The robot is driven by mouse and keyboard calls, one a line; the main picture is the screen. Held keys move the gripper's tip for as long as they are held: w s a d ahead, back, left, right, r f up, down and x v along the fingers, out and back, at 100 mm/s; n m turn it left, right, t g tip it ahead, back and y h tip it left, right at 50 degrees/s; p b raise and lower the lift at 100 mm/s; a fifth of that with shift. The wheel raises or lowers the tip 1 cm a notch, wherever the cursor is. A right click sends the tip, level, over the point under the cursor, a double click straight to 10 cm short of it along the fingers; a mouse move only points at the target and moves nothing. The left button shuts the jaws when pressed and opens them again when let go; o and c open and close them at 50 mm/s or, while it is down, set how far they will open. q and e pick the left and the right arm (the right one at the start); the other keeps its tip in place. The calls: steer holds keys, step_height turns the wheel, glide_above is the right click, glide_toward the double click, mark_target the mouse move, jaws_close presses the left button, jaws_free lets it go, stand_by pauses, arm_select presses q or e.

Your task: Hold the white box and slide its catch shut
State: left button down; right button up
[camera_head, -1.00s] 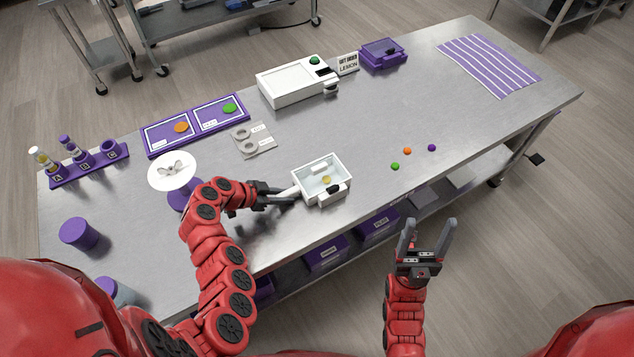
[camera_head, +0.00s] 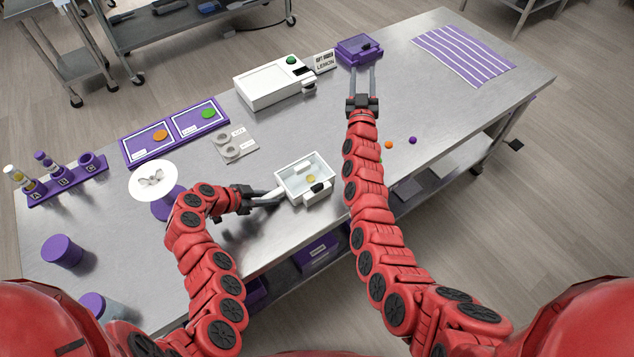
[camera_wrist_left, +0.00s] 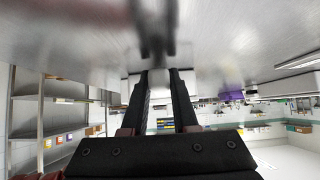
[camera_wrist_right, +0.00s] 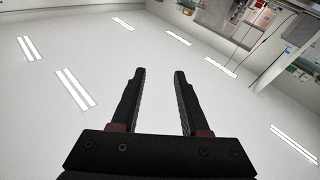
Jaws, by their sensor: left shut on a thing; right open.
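The white box (camera_head: 297,195) stands on the steel table near its front edge. It is open at the top and a small yellow piece (camera_head: 311,177) lies inside. A black catch (camera_head: 319,187) sits at its front right; I cannot tell how far it is slid. My left gripper (camera_head: 270,198) is shut on the white box's handle at its left side; it also shows in the left wrist view (camera_wrist_left: 160,75). My right gripper (camera_head: 364,80) is open and empty, raised right of the box and pointing away. The right wrist view shows its fingers (camera_wrist_right: 160,75) against the ceiling.
A white machine (camera_head: 262,88) with a green button and a purple case (camera_head: 352,52) stand at the back. Purple trays (camera_head: 150,140) and a round white plate (camera_head: 145,176) on a purple stand are at left. Small coloured balls (camera_head: 412,140) lie right of my right arm.

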steer(key=w+a+r+n+g+y, duration=0.1)
steer(key=w+a+n+g+y, duration=0.25)
steer(key=a, duration=0.35)
steer(key=w+a+r+n+g+y, duration=0.1)
steer(key=w+a+n+g+y, duration=0.1)
steer(key=a+n+y, duration=0.4)
steer(key=s+a+n+g, duration=0.4)
steer(key=a, duration=0.4)
steer(key=n+g+h, duration=0.8)
steer(key=n+g, duration=0.3)
glide_above(317, 186)
step_height(317, 186, down, 11)
steer(key=shift+m, duration=0.25)
step_height(317, 186, down, 11)
steer(key=shift+c, duration=0.3)
